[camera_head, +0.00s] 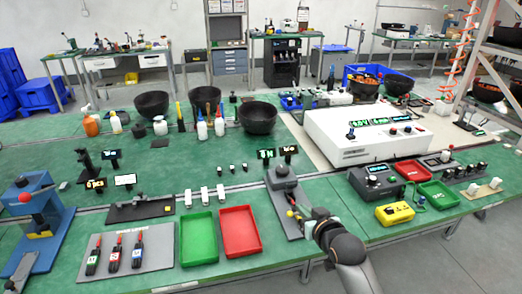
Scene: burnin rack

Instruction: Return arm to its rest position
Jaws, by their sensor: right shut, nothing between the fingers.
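My right arm (345,247) comes in from the lower right, dark at the joint and lighter below. Its gripper (306,219) is shut and empty. It lies over the lower end of a grey fixture (283,182) on the green bench (340,215), close to a small yellow part (291,213). Whether the fingers touch the fixture cannot be told. My left gripper is not in view.
A red tray (240,232) and a green tray (198,238) lie left of the gripper. A yellow device (394,213) and a dark meter (376,181) stand to its right. A large white unit (330,145) stands behind. A blue press (42,220) is far left.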

